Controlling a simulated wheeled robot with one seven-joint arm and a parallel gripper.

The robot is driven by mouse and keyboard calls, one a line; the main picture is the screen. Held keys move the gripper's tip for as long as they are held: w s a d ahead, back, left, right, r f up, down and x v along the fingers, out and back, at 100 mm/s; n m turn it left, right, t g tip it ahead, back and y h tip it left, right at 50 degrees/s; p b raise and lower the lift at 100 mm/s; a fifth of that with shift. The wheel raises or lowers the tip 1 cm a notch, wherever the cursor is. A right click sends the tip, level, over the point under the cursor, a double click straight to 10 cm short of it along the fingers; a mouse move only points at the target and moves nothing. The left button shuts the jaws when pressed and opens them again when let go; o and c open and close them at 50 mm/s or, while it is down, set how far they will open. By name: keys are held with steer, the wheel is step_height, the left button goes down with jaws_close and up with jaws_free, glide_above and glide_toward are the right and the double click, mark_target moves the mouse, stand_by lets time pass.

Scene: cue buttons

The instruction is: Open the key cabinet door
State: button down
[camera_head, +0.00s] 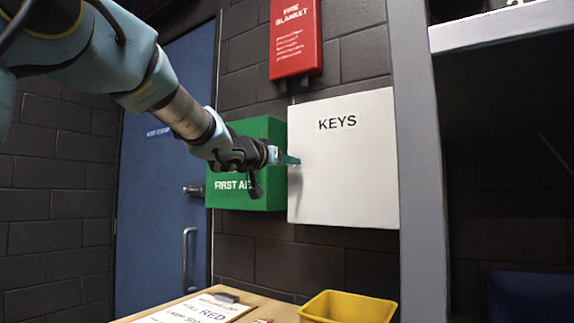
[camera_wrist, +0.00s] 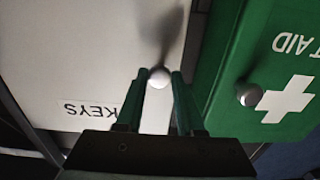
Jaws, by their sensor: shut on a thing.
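The key cabinet (camera_head: 345,170) is a white box on the dark brick wall, marked KEYS, and its front looks shut. My gripper (camera_head: 290,160) is at the left edge of its door. In the wrist view the cabinet door (camera_wrist: 95,60) fills the left and middle. A round white knob (camera_wrist: 159,77) sits between the green fingertips of my gripper (camera_wrist: 159,78), which is shut on it. In the head view the knob is hidden or too small to tell apart from the fingers.
A green first aid box (camera_head: 247,195) hangs just left of the cabinet, with its own knob (camera_wrist: 248,95). A red fire blanket case (camera_head: 296,40) hangs above. A grey shelf post (camera_head: 418,160) stands close on the right. Below are a yellow bin (camera_head: 347,307) and a clipboard (camera_head: 195,309).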

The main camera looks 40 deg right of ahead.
steer(key=s+a+n+t+y+b, duration=0.6)
steer(key=s+a+t+b, duration=0.3)
steer(key=b, duration=1.9)
steer(key=s+a+n, duration=0.1)
steer(key=s+a, duration=0.2)
steer(key=s, duration=0.1)
steer(key=shift+s+a+n+t+y, duration=0.15)
steer(key=shift+a+n+t+y, duration=0.15)
steer(key=shift+y, duration=0.1)
steer(key=c, duration=0.5)
jaws_free()
steer(key=v, duration=1)
steer(key=shift+s+a, duration=0.25)
steer(key=shift+a, duration=0.05)
